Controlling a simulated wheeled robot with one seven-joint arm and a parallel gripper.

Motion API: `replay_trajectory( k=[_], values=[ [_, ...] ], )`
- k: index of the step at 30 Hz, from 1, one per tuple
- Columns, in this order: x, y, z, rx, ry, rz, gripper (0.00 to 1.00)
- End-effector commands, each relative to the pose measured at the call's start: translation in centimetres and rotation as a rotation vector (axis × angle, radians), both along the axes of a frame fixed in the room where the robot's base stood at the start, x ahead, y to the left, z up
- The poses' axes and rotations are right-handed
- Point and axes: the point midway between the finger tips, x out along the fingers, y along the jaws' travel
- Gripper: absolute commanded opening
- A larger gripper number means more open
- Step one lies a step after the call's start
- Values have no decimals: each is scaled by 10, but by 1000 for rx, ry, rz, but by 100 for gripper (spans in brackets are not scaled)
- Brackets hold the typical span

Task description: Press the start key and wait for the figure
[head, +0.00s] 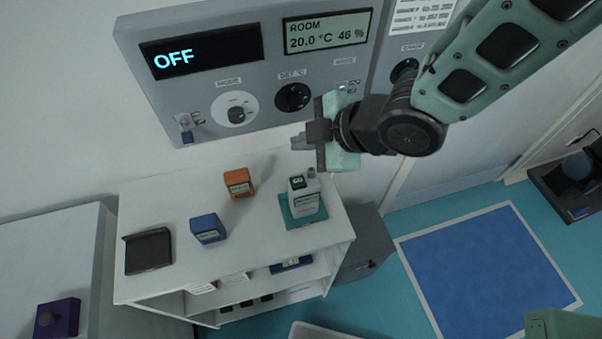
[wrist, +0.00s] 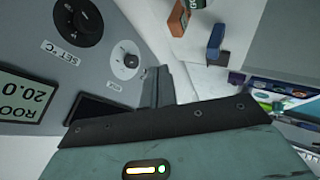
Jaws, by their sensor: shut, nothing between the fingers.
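A wall panel (head: 225,110) carries a dark display (head: 200,52) reading OFF in blue; no figure shows on it. Below it are a white knob labelled MODE (head: 235,108), a black knob labelled SET °C (head: 292,97) and a small switch (head: 187,128) at the lower left. I cannot make out a key marked start. A pale device with a dark green face reading GO (head: 298,182) stands on a teal mat (head: 290,221). My gripper (head: 300,141) is shut and empty, in front of the panel's lower edge; its fingers also show in the wrist view (wrist: 160,84).
A white shelf unit (head: 180,275) below the panel bears an orange box (head: 239,183), a blue box (head: 208,229) and a black tray (head: 148,251). A second display (head: 327,31) reads ROOM 20.0 °C 46 %. A blue floor mat (head: 490,270) lies clear at the right.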

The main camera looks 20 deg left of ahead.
Motion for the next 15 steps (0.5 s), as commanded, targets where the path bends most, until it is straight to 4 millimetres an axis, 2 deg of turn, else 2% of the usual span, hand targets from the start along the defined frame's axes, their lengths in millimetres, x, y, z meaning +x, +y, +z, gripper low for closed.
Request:
replay_trajectory(
  k=[8, 15],
  values=[
    [0, 0, -10, -1, 2, -1, 0],
    [-1, 0, -38, -2, 3, 0, 0]
  ],
)
